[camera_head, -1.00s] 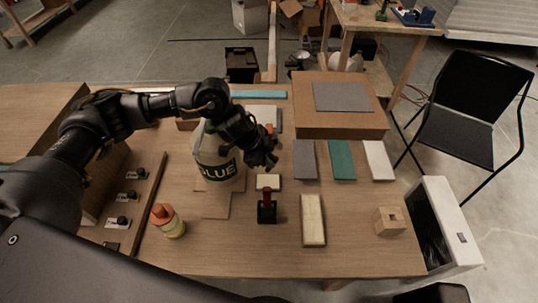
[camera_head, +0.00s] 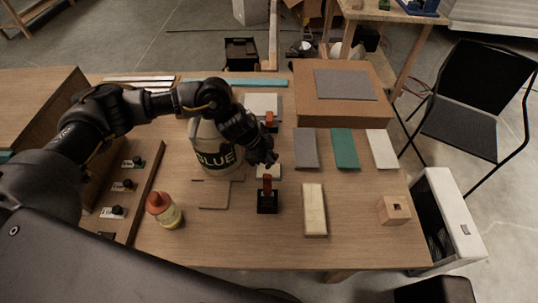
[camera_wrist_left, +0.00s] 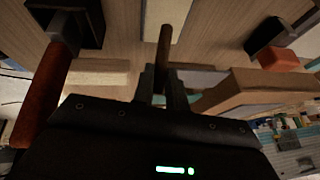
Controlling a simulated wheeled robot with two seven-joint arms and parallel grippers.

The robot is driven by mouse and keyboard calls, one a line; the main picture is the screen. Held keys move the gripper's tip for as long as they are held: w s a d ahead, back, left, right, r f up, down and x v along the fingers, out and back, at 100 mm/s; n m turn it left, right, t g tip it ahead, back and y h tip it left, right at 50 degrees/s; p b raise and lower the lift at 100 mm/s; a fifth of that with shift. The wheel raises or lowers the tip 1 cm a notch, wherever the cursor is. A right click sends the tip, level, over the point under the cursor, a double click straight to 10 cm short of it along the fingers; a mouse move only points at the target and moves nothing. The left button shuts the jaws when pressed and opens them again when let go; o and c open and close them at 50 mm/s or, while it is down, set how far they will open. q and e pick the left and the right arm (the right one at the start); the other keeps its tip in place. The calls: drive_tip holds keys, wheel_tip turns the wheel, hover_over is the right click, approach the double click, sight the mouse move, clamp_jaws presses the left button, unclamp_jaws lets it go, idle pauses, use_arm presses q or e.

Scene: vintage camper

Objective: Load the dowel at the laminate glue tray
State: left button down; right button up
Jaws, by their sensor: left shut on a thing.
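The dowel cannot be made out in the head view. A small cream block (camera_head: 268,173) lies just below the gripper, and a red-handled tool in a black base (camera_head: 267,203) stands in front of it. I cannot tell which piece is the glue tray. My right gripper is not in view.
A glue bottle with a red cap (camera_head: 164,210) stands front left. A cream slab (camera_head: 314,212) and a wooden block with a hole (camera_head: 394,210) are at the right. Grey, green and white strips lie before a raised box (camera_head: 328,120).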

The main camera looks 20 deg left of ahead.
use_arm(q)
drive_tip(key=shift+f+b, duration=0.3)
drive_tip(key=shift+f, duration=0.3)
idle(0.8)
drive_tip(key=shift+s+f, duration=0.1)
idle(1.6)
drive_tip(key=shift+p, duration=0.3)
wheel_tip(320, 180, up, 7)
drive_tip(key=p, duration=0.3)
idle(0.9)
